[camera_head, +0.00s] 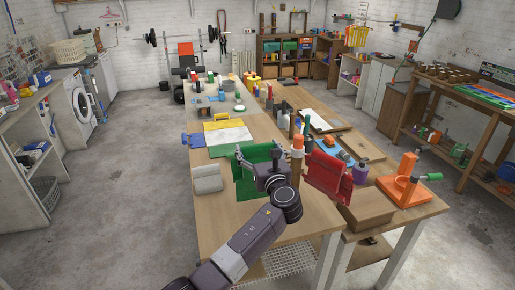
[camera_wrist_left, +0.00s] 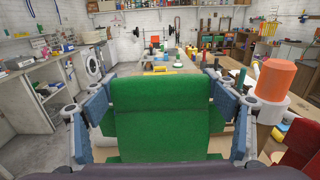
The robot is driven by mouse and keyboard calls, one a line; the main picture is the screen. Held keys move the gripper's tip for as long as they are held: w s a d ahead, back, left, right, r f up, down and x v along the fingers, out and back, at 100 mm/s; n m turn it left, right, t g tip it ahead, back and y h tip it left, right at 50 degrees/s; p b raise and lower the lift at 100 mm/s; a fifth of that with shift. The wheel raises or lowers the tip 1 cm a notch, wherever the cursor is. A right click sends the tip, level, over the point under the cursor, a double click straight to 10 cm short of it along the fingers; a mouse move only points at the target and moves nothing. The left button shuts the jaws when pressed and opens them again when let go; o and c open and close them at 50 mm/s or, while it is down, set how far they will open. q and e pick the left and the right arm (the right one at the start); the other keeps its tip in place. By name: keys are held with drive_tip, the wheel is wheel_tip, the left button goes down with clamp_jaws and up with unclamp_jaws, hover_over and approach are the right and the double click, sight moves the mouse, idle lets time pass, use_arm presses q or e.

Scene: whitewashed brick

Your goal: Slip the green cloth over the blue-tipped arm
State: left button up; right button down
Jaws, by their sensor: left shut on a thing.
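The green cloth (camera_head: 249,182) hangs from my left gripper (camera_head: 262,160), above the near part of the wooden table. In the left wrist view the green cloth (camera_wrist_left: 160,118) spans the space between the two blue-grey fingers, held at its sides. A pale wooden post with an orange tip (camera_head: 298,143) stands just right of the gripper; the orange tip (camera_wrist_left: 270,80) also shows in the left wrist view. A red cloth (camera_head: 328,176) hangs to the right of this post. I cannot make out a blue-tipped arm; the gripper and cloth may hide it. My right gripper is not in view.
Left of the gripper lies a grey folded item (camera_head: 207,178), with a yellow and white mat (camera_head: 227,134) behind. The floor at left is clear.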

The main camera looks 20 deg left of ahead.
use_arm(q)
drive_tip(key=o, duration=1.5)
drive_tip(key=shift+s+d, duration=0.15)
drive_tip(key=shift+s, duration=0.05)
drive_tip(key=v, duration=1.1)
drive_tip(key=shift+s+d, duration=0.15)
drive_tip(key=shift+s, duration=0.1)
